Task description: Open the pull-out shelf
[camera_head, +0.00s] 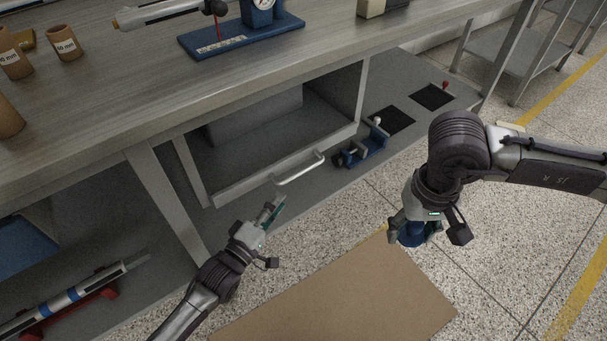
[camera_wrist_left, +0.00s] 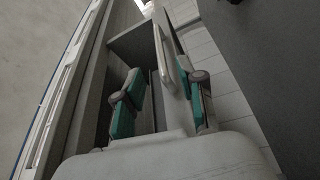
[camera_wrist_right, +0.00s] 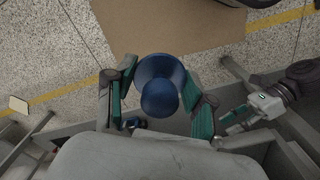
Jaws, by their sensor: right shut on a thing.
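The pull-out shelf (camera_head: 237,190) is a grey tray-like unit under the workbench, with a pale bar handle (camera_head: 299,168) on its front edge. My left gripper (camera_head: 274,206) is just in front of the shelf, below and left of the handle in the head view. In the left wrist view its teal fingers (camera_wrist_left: 163,108) are apart, with the handle (camera_wrist_left: 172,62) ahead of the gap; I see no contact. My right gripper (camera_head: 414,232) is shut on a blue rounded object (camera_wrist_right: 160,85) and holds it above the floor, away from the shelf.
A brown mat (camera_head: 340,290) lies on the speckled floor in front. A blue clamp-like device (camera_head: 362,150) and black pads (camera_head: 390,121) sit on the lower level right of the shelf. A bench leg (camera_head: 168,195) stands left of it. The workbench top (camera_head: 120,105) overhangs.

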